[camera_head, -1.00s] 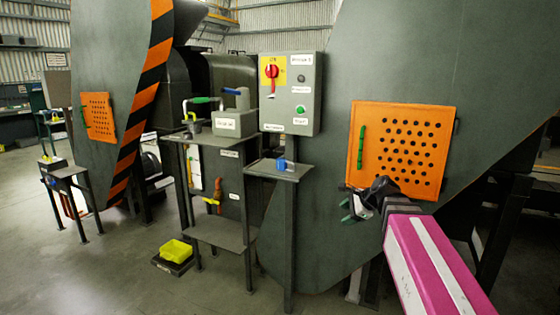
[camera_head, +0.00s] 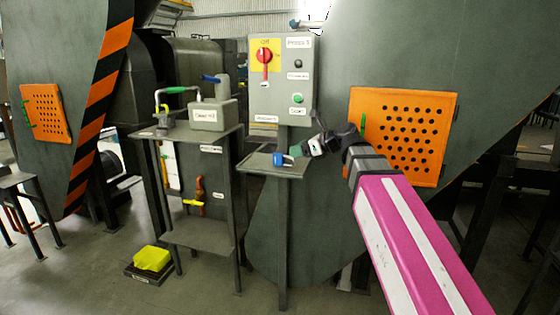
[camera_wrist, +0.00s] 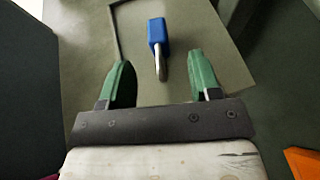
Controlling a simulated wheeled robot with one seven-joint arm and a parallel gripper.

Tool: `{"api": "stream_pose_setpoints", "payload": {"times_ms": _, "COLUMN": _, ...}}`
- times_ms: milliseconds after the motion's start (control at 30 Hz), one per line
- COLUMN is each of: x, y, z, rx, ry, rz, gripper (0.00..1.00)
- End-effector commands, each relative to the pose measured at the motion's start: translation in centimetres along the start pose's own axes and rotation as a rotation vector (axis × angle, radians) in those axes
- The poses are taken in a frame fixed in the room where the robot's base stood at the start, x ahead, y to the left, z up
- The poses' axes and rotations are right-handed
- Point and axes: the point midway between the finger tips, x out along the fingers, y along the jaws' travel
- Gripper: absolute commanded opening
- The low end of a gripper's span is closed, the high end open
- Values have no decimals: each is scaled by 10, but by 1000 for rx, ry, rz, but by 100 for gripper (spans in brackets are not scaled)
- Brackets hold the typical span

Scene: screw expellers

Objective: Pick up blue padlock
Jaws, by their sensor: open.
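The blue padlock (camera_head: 279,159) lies on a small grey shelf (camera_head: 262,170) below the control box. In the wrist view the padlock (camera_wrist: 157,36) has a blue body at the far side, with its metal shackle pointing toward my gripper. My gripper (camera_wrist: 160,76) is open, its two green fingers spread to the left and right of the padlock's line. The padlock lies just beyond the fingertips, roughly centred between them, and nothing is held. In the head view my gripper (camera_head: 301,150) is at the right side of the shelf, close to the padlock.
The control box (camera_head: 281,80) with a red switch stands right above the shelf. An orange perforated panel (camera_head: 425,140) is on the machine behind my arm. A grey table (camera_head: 190,132) with a labelled box stands to the left.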

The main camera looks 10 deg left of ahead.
Motion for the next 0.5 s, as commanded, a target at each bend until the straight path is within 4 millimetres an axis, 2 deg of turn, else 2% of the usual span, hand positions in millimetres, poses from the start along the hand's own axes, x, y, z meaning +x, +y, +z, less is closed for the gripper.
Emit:
{"api": "stream_pose_setpoints", "payload": {"times_ms": 33, "x": 7, "y": -1, "z": 0, "rx": 0, "ry": 1, "rz": 1, "gripper": 57}}
{"api": "stream_pose_setpoints", "payload": {"times_ms": 267, "x": 21, "y": 1, "z": 0, "rx": -1, "ry": 1, "rz": 1, "gripper": 57}}
{"api": "stream_pose_setpoints", "payload": {"times_ms": 500, "x": 54, "y": 3, "z": -1, "rx": -1, "ry": 1, "rz": 1, "gripper": 57}}
